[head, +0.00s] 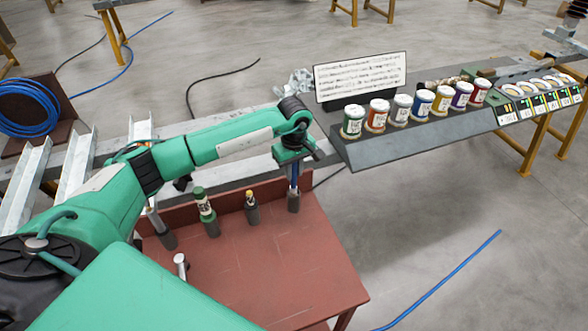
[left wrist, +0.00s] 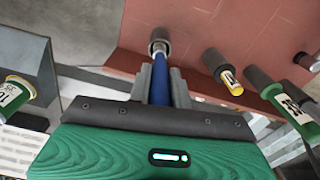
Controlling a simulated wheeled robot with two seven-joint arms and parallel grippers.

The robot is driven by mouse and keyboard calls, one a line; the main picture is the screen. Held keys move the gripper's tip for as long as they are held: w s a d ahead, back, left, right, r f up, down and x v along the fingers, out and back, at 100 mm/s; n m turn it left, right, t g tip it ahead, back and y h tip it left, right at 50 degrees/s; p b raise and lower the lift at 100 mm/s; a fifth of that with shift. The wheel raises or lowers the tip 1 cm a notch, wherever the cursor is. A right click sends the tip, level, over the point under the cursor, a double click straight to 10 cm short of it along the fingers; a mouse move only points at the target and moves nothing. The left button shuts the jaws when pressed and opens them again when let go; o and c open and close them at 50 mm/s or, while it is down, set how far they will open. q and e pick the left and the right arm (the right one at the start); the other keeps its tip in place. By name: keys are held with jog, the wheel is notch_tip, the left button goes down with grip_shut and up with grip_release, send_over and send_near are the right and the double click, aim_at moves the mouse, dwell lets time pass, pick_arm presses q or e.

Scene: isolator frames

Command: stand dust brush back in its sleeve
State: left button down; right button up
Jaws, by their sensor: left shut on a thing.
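The dust brush appears to be the blue-handled tool (head: 294,176) held upright under my left gripper (head: 292,160) at the back right of the red-brown bench. Its blue handle (left wrist: 168,82) also shows in the left wrist view between the two grey fingers of my left gripper (left wrist: 162,85), which are shut on it. A dark grey sleeve (head: 294,202) stands directly below and in line with the handle; its rim (left wrist: 159,47) meets the tool's far end in the left wrist view. I cannot tell how deep the tool sits. Its bristles are hidden. My right gripper is not in view.
On the red-brown bench (head: 290,262), a green-and-white tool (head: 203,205) and a yellow-tipped tool (head: 250,196) stand in neighbouring grey sleeves. A silver cylinder (head: 181,264) stands nearer. A grey shelf (head: 410,140) with several paint cans lies right. The bench's front right is clear.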

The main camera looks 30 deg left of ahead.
aim_at(294, 187)
pick_arm(q)
jog(key=shift+f+b, duration=2.45)
jog(key=shift+f, duration=0.45)
jog(key=c, duration=1.2)
grip_release()
notch_tip(294, 187, up, 13)
jog(key=b, duration=0.3)
jog(key=shift+f, duration=0.15)
jog(key=shift+r, duration=0.6)
